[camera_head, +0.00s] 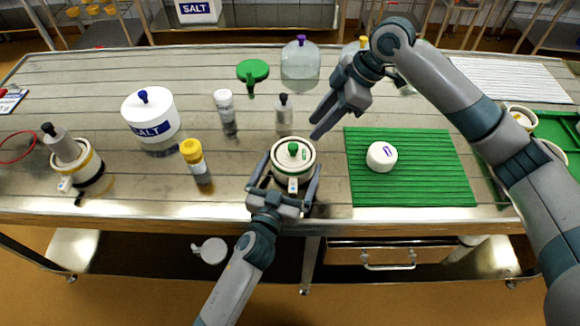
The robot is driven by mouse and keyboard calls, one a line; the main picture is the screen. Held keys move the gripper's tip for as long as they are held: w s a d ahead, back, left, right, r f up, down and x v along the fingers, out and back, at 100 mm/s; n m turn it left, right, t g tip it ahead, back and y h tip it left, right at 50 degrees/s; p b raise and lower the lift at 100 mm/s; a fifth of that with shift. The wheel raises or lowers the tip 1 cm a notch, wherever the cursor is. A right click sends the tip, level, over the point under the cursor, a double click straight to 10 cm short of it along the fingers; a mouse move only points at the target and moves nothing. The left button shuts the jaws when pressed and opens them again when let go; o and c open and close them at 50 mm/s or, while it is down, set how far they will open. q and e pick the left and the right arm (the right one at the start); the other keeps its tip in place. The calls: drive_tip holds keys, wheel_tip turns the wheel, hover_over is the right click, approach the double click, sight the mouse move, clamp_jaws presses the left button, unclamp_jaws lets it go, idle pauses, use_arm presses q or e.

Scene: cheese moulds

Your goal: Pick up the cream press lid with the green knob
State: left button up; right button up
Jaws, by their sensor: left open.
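The cream press lid (307,150) with its green knob (293,148) sits on a small round cream mould (292,183) near the table's front edge. My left gripper (291,168) is open, with one finger on each side of the mould and lid. Whether the fingers touch them I cannot tell. My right gripper (315,127) is above and to the right of the lid, seemingly open and empty, pointing down to the left.
A grey weight with a dark knob (284,112) stands just behind the lid. A yellow-capped bottle (196,161) and a salt tub (151,115) stand left. A green mat (430,185) with a white cheese (381,156) lies right.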

use_arm(q)
drive_tip(key=shift+c, duration=0.3)
drive_tip(key=c, duration=0.9)
use_arm(e)
drive_tip(key=shift+o, duration=0.5)
wheel_tip(320, 180, up, 4)
drive_tip(key=n+h, duration=0.3)
drive_tip(key=h, duration=0.3)
hover_over(295, 145)
drive_tip(key=shift+f, duration=3.35)
